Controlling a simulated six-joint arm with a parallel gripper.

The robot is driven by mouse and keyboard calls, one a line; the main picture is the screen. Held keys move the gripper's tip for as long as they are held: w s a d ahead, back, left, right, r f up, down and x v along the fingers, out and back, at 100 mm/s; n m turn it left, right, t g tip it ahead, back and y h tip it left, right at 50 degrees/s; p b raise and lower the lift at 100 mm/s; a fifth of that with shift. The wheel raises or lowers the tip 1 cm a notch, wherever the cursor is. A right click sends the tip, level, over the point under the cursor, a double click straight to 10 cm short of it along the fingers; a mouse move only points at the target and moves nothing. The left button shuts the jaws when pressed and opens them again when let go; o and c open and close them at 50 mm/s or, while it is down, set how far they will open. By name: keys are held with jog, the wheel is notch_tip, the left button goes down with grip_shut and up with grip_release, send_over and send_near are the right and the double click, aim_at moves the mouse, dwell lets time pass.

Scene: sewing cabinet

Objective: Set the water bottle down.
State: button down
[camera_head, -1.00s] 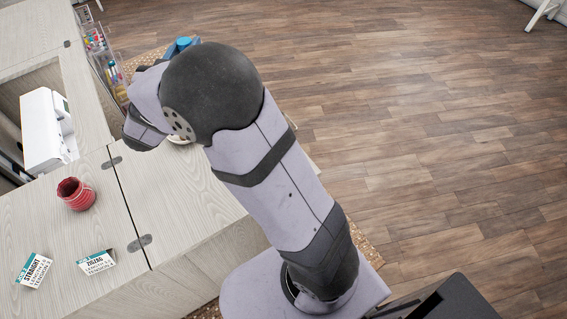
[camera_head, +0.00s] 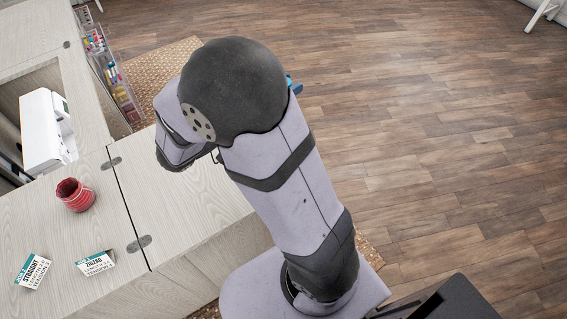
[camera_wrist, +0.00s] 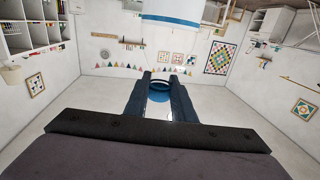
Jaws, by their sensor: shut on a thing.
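The water bottle shows in the head view only as a small blue piece (camera_head: 297,87) sticking out to the right behind my arm. The rest of it is hidden there. In the wrist view, my gripper (camera_wrist: 160,82) is shut on the bottle, whose round blue part (camera_wrist: 158,97) shows between the two dark fingers. My arm hides the fingertips in the head view. The bottle is held out over the floor side, right of the wooden cabinet top (camera_head: 185,205). I cannot tell its height or tilt.
The cabinet top's right part looks clear. Open wood floor (camera_head: 440,120) lies to the right.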

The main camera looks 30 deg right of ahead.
jog(key=shift+s+r, duration=0.1)
jog(key=shift+r, duration=0.05)
jog(key=shift+f, duration=5)
jog(key=shift+b, duration=0.3)
jog(key=shift+f, duration=0.2)
jog(key=c, duration=1.5)
grip_release()
jog(key=shift+r, duration=0.1)
